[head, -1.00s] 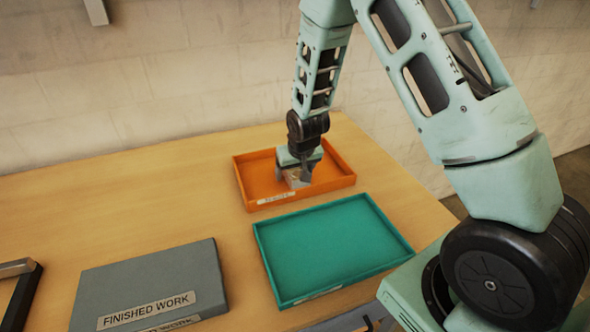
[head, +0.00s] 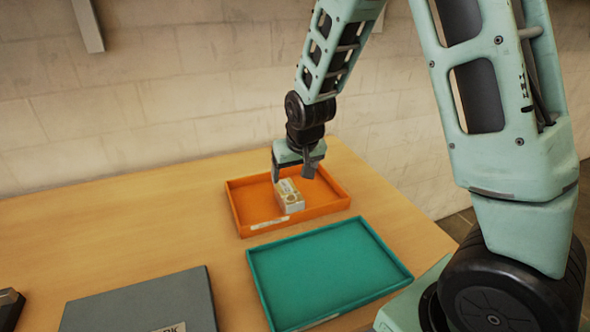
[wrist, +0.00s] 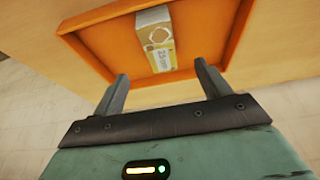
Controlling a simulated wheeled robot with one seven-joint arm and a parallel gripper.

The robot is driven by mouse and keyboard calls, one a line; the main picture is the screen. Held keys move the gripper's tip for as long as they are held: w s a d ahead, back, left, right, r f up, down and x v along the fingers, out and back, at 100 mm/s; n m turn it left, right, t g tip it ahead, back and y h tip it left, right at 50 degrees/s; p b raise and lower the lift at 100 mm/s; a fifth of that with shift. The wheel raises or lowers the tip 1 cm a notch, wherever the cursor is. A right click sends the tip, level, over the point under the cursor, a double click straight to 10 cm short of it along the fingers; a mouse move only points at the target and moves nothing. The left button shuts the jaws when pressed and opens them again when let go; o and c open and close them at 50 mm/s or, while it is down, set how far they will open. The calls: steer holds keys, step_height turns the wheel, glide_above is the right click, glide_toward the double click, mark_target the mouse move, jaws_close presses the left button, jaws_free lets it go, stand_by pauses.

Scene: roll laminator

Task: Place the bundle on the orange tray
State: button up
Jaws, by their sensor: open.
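The bundle (head: 289,196) is a small pale block with a yellowish band. It lies inside the orange tray (head: 243,229), on the tray's floor, and nothing holds it. The wrist view shows the bundle (wrist: 155,38) in the orange tray (wrist: 85,19), beyond my fingertips and apart from them. My gripper (head: 293,177) is open and empty, above the bundle. In the wrist view my gripper's fingers (wrist: 161,75) stand wide apart with nothing between them.
An empty teal tray (head: 330,272) sits in front of the orange tray. A grey box (head: 140,305) with a label lies at the front left, and a dark object (head: 10,308) is at the left edge. The wooden table (head: 130,225) is clear at back left.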

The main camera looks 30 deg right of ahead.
steer(key=s+a+r+n+g+y, duration=0.1)
steer(key=s+a+r+n+y, duration=0.15)
steer(key=s+a, duration=0.7)
steer(key=s+a+r+n+g, duration=0.1)
steer(key=s+a+r+n, duration=0.1)
steer(key=s+a, duration=0.3)
steer(key=s+a+r+n+g, duration=0.2)
steer(key=s+a+n, duration=0.3)
steer(key=s, duration=0.8)
steer(key=shift+s+a+h, duration=0.4)
steer(key=shift+a+h, duration=0.05)
steer(key=shift+n, duration=0.25)
